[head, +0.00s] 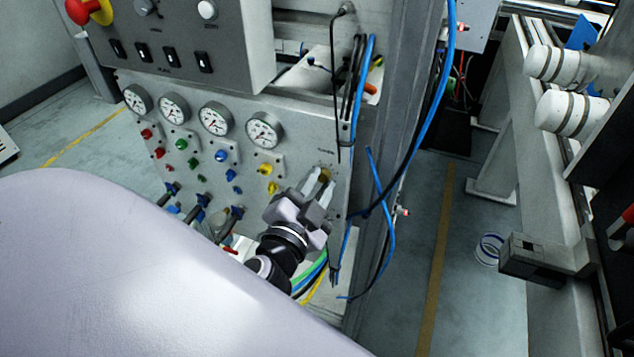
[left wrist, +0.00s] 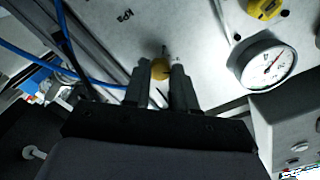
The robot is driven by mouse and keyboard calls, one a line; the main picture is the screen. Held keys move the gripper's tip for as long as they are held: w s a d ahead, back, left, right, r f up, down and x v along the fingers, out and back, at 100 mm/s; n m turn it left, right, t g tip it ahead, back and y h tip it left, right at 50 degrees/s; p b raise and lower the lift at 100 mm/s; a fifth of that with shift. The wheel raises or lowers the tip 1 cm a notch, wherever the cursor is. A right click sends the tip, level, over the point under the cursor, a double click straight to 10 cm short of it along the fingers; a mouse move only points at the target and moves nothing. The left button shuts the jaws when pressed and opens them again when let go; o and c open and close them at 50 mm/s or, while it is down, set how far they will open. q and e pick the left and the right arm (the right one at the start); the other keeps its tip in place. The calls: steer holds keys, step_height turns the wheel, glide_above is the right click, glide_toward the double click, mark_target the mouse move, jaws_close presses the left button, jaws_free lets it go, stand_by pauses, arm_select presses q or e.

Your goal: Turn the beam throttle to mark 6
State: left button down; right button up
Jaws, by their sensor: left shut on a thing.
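The beam throttle is a small yellow knob (head: 325,175) at the right end of the grey gauge panel (head: 290,160) in the head view. My left gripper (head: 318,186) reaches it from below, with one finger on each side. In the left wrist view the yellow knob (left wrist: 160,69) sits between the two dark fingertips (left wrist: 161,76), which are shut on it. The marks around the knob are too small to read, and the fingers cover part of the dial. My right gripper is not in view.
Several round white gauges (head: 263,130) and coloured knobs sit left of the throttle. Blue hoses (head: 375,180) hang close on its right. An upper control box (head: 180,45) juts out above the gauges. Open floor (head: 400,260) lies to the right.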

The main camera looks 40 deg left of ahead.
arm_select(q)
steer(key=m+p, duration=0.1)
steer(key=m, duration=0.3)
steer(key=shift+r+m, duration=0.1)
steer(key=shift+m, duration=0.3)
steer(key=m+p, duration=0.1)
steer(key=m, duration=0.2)
steer(key=shift+m, duration=0.3)
steer(key=m+p, duration=0.1)
steer(key=m, duration=0.3)
steer(key=shift+p, duration=0.3)
steer(key=shift+m+p, duration=0.7)
steer(key=shift+m, duration=1.5)
steer(key=c, duration=0.9)
jaws_free()
